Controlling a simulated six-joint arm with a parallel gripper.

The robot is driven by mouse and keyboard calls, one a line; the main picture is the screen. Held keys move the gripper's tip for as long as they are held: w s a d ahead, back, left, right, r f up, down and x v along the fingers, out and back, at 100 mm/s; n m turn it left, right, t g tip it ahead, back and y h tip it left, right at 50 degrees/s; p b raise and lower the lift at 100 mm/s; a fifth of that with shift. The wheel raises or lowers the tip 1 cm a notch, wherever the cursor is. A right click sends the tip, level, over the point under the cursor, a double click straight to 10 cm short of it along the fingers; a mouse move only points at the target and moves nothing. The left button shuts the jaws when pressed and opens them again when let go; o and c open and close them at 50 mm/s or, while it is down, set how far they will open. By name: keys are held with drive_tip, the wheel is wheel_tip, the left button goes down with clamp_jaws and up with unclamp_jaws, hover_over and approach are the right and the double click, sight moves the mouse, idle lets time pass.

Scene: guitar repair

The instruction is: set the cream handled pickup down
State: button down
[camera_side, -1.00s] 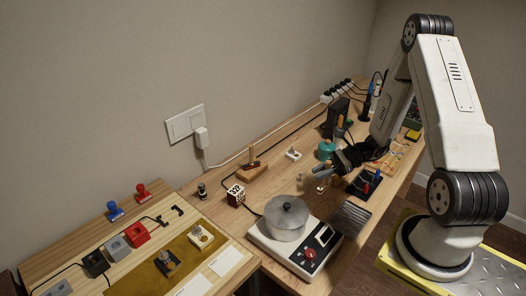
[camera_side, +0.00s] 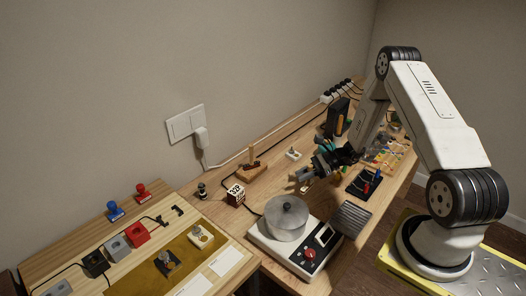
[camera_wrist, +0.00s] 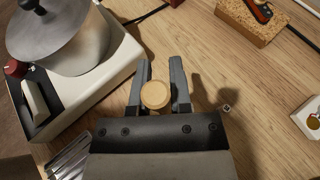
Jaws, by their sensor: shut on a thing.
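In the wrist view my gripper (camera_wrist: 160,84) is shut on a pale round knob (camera_wrist: 155,95), seen from above. Whatever lies under the knob is hidden, so I cannot tell whether it is the cream handled pickup. A cream handled pickup (camera_side: 293,153) stands on the desk near the wall side, apart from my gripper.
A cork block (camera_wrist: 250,22) is at top right. Bare wood lies between.

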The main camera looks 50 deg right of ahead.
drive_tip(key=shift+w+d+f, duration=0.1)
drive_tip(key=shift+w+f, duration=0.1)
drive_tip(key=shift+f, duration=1.6)
drive_tip(key=shift+f, duration=0.1)
drive_tip(key=c, duration=0.5)
unclamp_jaws()
drive_tip(key=shift+c, duration=0.2)
drive_tip(key=shift+d+r, duration=0.1)
drive_tip(key=shift+r, duration=0.1)
drive_tip(key=v, duration=1.1)
drive_tip(key=shift+s+d, duration=0.3)
drive_tip(key=shift+r, duration=0.1)
